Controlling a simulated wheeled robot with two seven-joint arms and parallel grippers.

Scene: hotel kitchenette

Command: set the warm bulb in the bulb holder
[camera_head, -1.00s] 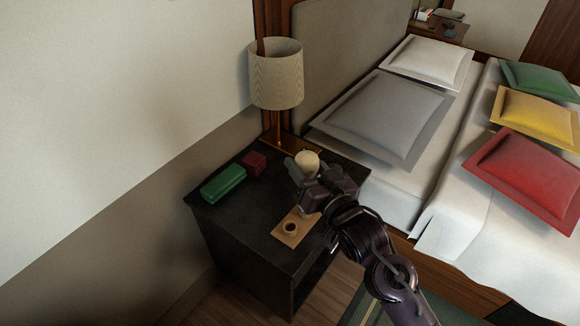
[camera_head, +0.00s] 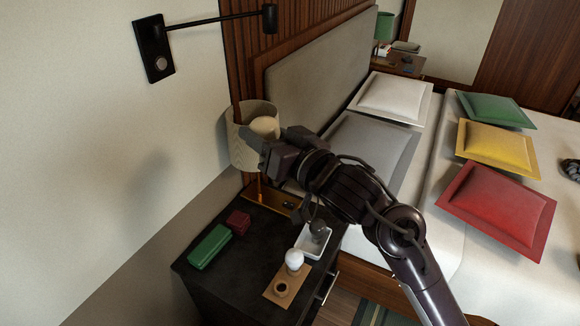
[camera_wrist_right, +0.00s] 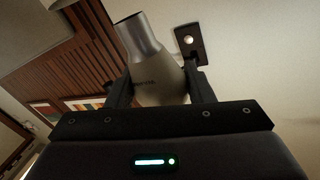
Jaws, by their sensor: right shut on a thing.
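My right gripper (camera_head: 262,138) is shut on a cream-coloured bulb (camera_head: 266,125), held above the nightstand and overlapping the table lamp's shade in the head view. In the right wrist view the bulb (camera_wrist_right: 158,80) sits between the two fingers (camera_wrist_right: 160,92), its metal base pointing away from the palm; its small print is unreadable. The bulb holder (camera_head: 270,293) is a tan wooden piece at the nightstand's front edge. Its near round socket is empty, and a white bulb (camera_head: 294,260) stands upright at its far end. My left gripper is out of view.
The lamp (camera_head: 237,155) stands at the back of the nightstand (camera_head: 236,270). A white tray (camera_head: 303,247) holds a dark bulb (camera_head: 319,230). A green box (camera_head: 210,246) and red box (camera_head: 238,222) lie left. A black wall fixture (camera_head: 156,55) has an arm; the bed is right.

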